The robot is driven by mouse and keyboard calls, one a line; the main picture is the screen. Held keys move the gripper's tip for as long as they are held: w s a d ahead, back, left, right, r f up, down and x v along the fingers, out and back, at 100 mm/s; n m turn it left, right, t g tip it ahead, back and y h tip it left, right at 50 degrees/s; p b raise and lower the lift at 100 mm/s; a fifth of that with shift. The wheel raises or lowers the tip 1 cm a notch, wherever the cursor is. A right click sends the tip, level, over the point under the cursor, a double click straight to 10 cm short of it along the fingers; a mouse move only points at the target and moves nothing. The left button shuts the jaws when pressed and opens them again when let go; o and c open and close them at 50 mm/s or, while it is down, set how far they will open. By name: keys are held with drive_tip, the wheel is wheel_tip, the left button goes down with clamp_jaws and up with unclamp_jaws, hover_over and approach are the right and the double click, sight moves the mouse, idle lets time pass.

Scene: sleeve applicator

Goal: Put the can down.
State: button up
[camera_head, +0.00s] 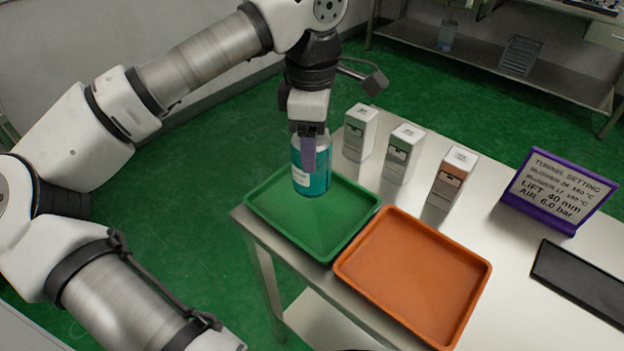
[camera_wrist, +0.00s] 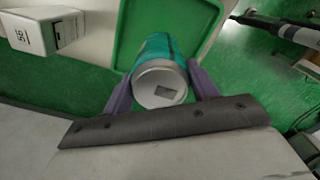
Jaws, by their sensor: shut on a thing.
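A teal can (camera_head: 311,177) with a white label and a silver top is upright over the green tray (camera_head: 337,232). My gripper (camera_head: 309,154) points down and is shut on the can near its top, one purple finger on each side. In the wrist view the can (camera_wrist: 158,80) sits between the purple fingers of my gripper (camera_wrist: 162,90), its silver lid facing the camera. The green tray (camera_wrist: 122,45) lies beyond it. I cannot tell whether the can's base touches the tray floor.
An empty orange tray (camera_head: 414,272) lies beside the green one. Three boxes, white (camera_head: 360,132), white (camera_head: 403,153) and brown-fronted (camera_head: 452,179), stand behind the trays. A purple-framed sign (camera_head: 558,190) and a black flat panel (camera_head: 580,280) are at the right.

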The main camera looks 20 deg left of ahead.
drive_tip(key=shift+f+b, duration=1.3)
drive_tip(key=shift+f, duration=1.15)
drive_tip(key=shift+f, duration=0.15)
drive_tip(key=o, duration=1.2)
drive_tip(key=shift+o, duration=0.2)
wheel_tip(320, 180, up, 12)
drive_tip(key=shift+r, duration=0.15)
